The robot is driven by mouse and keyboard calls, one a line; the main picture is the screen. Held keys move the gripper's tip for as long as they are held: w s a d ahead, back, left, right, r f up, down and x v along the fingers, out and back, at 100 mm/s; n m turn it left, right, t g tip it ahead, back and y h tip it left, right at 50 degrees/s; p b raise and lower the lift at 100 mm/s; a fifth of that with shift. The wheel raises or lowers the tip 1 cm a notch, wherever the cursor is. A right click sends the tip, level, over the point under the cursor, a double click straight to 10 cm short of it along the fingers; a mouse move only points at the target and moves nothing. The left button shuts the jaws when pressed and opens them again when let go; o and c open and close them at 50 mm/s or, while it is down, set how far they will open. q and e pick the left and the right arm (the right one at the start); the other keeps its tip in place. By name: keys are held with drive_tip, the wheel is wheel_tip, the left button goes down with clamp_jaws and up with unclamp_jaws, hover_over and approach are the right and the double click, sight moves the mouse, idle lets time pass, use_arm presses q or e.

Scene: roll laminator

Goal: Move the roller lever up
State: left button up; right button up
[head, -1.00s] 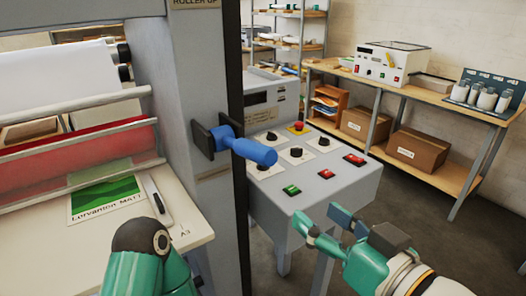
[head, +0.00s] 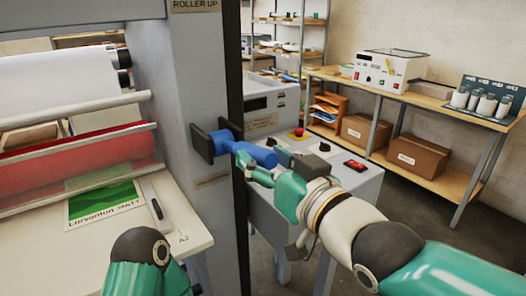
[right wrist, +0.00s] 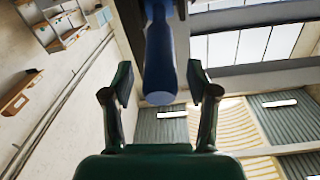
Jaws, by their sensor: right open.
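The blue roller lever (head: 240,150) sticks out from its dark mount on the grey laminator post, toward me and slightly down to the right. My right gripper (head: 262,164) is open around the lever's free end. In the right wrist view the lever (right wrist: 160,62) comes down between the two spread fingers (right wrist: 161,85), with gaps on both sides. My left gripper is out of view; only part of my left arm shows at the lower left.
The "ROLLER UP" label (head: 195,5) is high on the post. The control console (head: 345,188) stands just behind my right gripper, with buttons and knobs partly hidden by it. A workbench (head: 445,115) stands at the right.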

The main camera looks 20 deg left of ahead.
sight(255, 146)
drive_tip(key=shift+x, duration=1.55)
